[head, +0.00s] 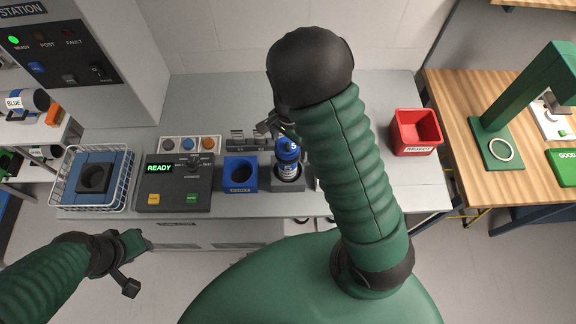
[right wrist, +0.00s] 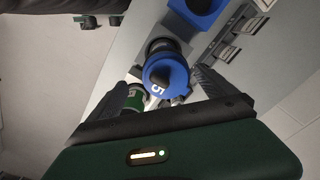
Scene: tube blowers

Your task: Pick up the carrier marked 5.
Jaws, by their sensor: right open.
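The blue carrier marked 5 (head: 288,158) stands upright in a grey holder (head: 289,184) on the bench. In the right wrist view its round blue cap (right wrist: 166,76) shows the 5. My right gripper (head: 272,127) is above it in the head view, partly hidden by my arm. In the right wrist view the open fingers of my right gripper (right wrist: 168,90) lie on either side of the cap; I cannot tell whether they touch it. My left gripper (head: 133,262) is low at the left, away from the carrier; its jaw state is unclear.
A blue block with a round hole (head: 240,174) sits left of the holder. A control panel (head: 176,183) reads READY. A wire basket (head: 93,180) is further left, and a red bin (head: 415,131) is at the right. A green cylinder (right wrist: 129,121) shows beside the left finger.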

